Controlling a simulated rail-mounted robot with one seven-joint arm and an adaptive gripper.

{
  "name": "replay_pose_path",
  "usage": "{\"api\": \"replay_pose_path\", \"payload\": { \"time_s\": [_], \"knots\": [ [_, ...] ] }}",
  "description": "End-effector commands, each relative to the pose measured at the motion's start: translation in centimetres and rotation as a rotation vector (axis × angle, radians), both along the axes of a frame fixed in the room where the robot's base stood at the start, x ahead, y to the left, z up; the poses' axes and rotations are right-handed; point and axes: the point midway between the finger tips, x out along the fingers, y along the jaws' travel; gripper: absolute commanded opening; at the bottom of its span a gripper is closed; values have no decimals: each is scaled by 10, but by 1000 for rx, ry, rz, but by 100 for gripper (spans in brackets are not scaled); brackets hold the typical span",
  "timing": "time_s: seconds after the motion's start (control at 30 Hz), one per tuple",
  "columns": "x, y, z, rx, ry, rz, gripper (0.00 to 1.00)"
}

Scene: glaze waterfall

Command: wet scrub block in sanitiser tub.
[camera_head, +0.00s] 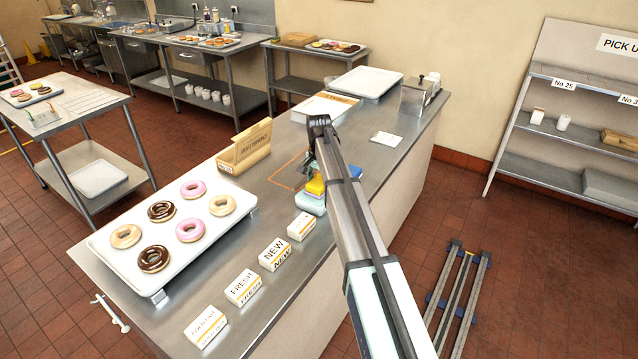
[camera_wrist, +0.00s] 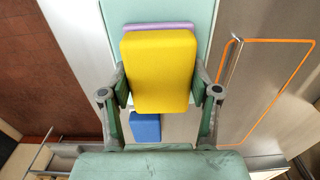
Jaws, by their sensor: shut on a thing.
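The scrub block (camera_wrist: 160,72) is a yellow block with a lilac layer along its far edge. My gripper (camera_wrist: 161,88) is shut on it, one finger at each side. In the head view the yellow block (camera_head: 316,186) shows left of my arm, above a pale blue-teal item (camera_head: 311,204) on the counter. A pale teal surface (camera_wrist: 185,12) lies beyond the block in the wrist view. I cannot tell whether this is the sanitiser tub, or whether the block touches it. My arm hides part of this area, and no liquid is visible.
A blue block (camera_wrist: 145,127) shows below the held block. An orange outline (camera_wrist: 270,42) marks the steel counter (camera_head: 262,192). The counter's right edge is close.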

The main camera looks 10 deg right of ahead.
Motion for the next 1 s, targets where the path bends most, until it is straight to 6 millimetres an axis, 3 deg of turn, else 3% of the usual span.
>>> {"api": "replay_pose_path", "payload": {
  "time_s": [0.27, 1.0],
  "knots": [
    [-1, 0, 3, 0, 1, 0, 34],
    [0, 0, 57, 0, 1, 0, 34]
  ]
}}
